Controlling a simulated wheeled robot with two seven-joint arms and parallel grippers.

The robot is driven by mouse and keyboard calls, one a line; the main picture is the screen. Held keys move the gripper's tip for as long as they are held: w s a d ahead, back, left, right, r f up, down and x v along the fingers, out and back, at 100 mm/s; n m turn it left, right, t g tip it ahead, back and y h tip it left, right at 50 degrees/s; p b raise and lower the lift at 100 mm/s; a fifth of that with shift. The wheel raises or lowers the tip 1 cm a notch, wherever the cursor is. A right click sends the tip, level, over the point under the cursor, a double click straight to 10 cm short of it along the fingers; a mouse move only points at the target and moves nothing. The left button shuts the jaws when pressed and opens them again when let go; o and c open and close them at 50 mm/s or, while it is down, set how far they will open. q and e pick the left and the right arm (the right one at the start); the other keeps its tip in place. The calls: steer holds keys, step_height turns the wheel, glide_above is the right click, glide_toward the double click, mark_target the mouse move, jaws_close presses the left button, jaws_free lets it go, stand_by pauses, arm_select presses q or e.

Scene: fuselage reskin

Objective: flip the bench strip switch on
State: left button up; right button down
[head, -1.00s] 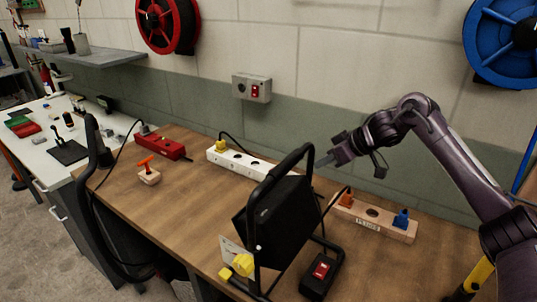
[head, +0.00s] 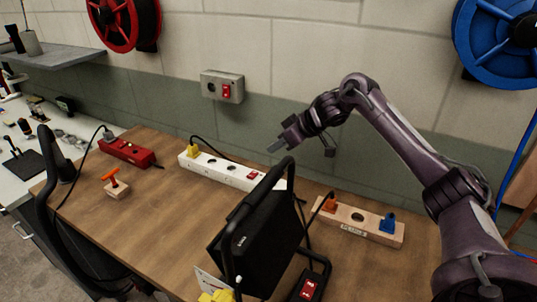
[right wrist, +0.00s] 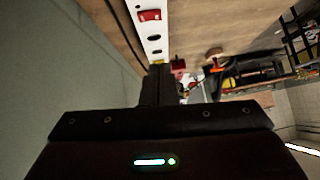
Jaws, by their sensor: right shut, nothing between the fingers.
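The white bench strip (head: 221,170) lies on the wooden bench near the wall, with a yellow plug (head: 193,151) at its left end. Its red switch (head: 252,176) is toward its right end; I cannot tell its position. The black lamp hides part of that end. My right gripper (head: 273,149) is shut and empty, held above and a little behind the strip's right part, apart from it. In the right wrist view the strip (right wrist: 153,29) and its red switch (right wrist: 149,15) show beyond the dark fingers (right wrist: 158,75). My left gripper is not in view.
A black work lamp (head: 255,240) with a tube frame stands in front of the strip. A wooden strip (head: 357,222) with orange and blue plugs is at the right. A red strip (head: 127,152) lies left. A grey wall box (head: 222,86) has a red switch.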

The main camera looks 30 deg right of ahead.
steer(key=p, duration=0.2)
glide_above(248, 175)
steer(key=s+d, duration=0.2)
step_height(248, 175, down, 6)
steer(key=shift+a+r, duration=0.1)
step_height(248, 175, down, 3)
steer(key=shift+s+r, duration=0.1)
steer(key=shift+s+f+p, duration=0.1)
steer(key=shift+f+p, duration=0.2)
steer(key=shift+f, duration=0.25)
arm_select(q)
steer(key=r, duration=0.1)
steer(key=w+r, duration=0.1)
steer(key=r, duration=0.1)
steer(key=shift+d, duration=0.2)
arm_select(e)
steer(key=shift+f, duration=0.15)
steer(key=shift+a, duration=0.1)
